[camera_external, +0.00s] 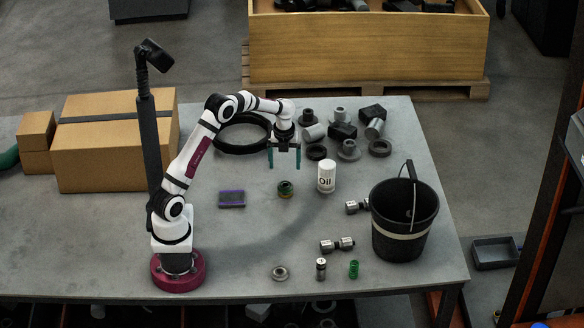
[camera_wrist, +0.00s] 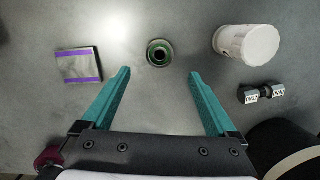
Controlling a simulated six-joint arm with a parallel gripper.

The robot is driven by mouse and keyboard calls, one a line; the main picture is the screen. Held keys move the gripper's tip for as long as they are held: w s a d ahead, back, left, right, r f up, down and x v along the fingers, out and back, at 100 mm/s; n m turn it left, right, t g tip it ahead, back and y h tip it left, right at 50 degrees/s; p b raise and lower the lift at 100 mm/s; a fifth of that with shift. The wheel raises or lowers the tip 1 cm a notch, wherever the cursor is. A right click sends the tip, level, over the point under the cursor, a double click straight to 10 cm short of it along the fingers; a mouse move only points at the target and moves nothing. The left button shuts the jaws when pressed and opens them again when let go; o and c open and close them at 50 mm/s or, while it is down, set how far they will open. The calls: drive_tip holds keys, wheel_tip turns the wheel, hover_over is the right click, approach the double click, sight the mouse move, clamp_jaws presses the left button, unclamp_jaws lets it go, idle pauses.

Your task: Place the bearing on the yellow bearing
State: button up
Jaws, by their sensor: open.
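My gripper (camera_external: 284,158) is open and empty, held above the table. Its two teal fingers are spread apart in the wrist view (camera_wrist: 160,74). A small round green part with a dark centre (camera_external: 286,188) sits on the table below the gripper; it also shows just beyond the fingertips, between them, in the wrist view (camera_wrist: 160,53). It may be one of the bearings, but I cannot tell. A grey metal ring that looks like a bearing (camera_external: 280,272) lies near the front edge. No clearly yellow bearing shows.
A black bucket (camera_external: 404,222), metal pieces (camera_external: 337,245), a small cylinder (camera_external: 321,269) and a green spring (camera_external: 353,269) are rightward. Dark parts (camera_external: 343,131) crowd the back.

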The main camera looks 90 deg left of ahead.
drive_tip(key=s+d+r+n, duration=0.25)
drive_tip(key=d+r, duration=0.35)
drive_tip(key=d, duration=0.3)
drive_tip(key=s+d+r+n, duration=0.25)
drive_tip(key=d+r, duration=0.25)
drive_tip(key=d, duration=0.4)
drive_tip(key=s+d+n, duration=0.9)
drive_tip(key=s+d, duration=0.4)
drive_tip(key=s, duration=0.4)
drive_tip(key=shift+d+f, duration=0.15)
drive_tip(key=shift+f, duration=0.3)
